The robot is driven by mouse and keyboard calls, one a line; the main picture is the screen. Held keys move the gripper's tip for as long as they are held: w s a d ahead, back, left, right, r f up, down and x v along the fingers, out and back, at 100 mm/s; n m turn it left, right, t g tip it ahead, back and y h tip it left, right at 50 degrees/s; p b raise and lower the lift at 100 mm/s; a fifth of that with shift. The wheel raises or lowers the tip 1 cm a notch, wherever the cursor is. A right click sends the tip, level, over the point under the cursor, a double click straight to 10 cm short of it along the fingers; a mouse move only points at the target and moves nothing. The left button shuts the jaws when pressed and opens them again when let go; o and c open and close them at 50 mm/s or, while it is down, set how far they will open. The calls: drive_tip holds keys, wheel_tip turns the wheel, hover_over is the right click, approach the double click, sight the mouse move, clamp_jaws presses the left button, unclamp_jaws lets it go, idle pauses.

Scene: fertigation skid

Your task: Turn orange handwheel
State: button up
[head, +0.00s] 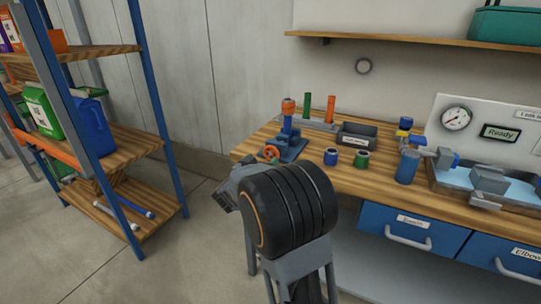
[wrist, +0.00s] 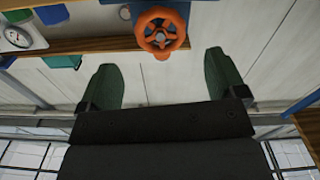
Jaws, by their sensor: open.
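The orange handwheel (wrist: 162,31) is at the top middle of the wrist view, in front of a blue body at the bench edge. In the head view the orange handwheel (head: 271,152) is small, low on the front of a blue valve assembly (head: 289,139). My gripper (wrist: 161,62) is open, with two dark green fingers spread apart and nothing between them. The wheel lies beyond the fingertips, roughly centred between them and apart from both. In the head view my dark wrist hides most of my gripper.
Blue and green cups (head: 361,158) and a grey bin (head: 357,135) stand on the wooden bench right of the valve. Green and orange upright cylinders (head: 331,109) stand behind it. A basin (head: 451,179) is farther right. A shelf rack (head: 128,141) stands left, with open floor between.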

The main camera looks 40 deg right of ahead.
sight(270, 153)
drive_tip(key=shift+b+x, duration=0.3)
drive_tip(key=shift+x, duration=3.3)
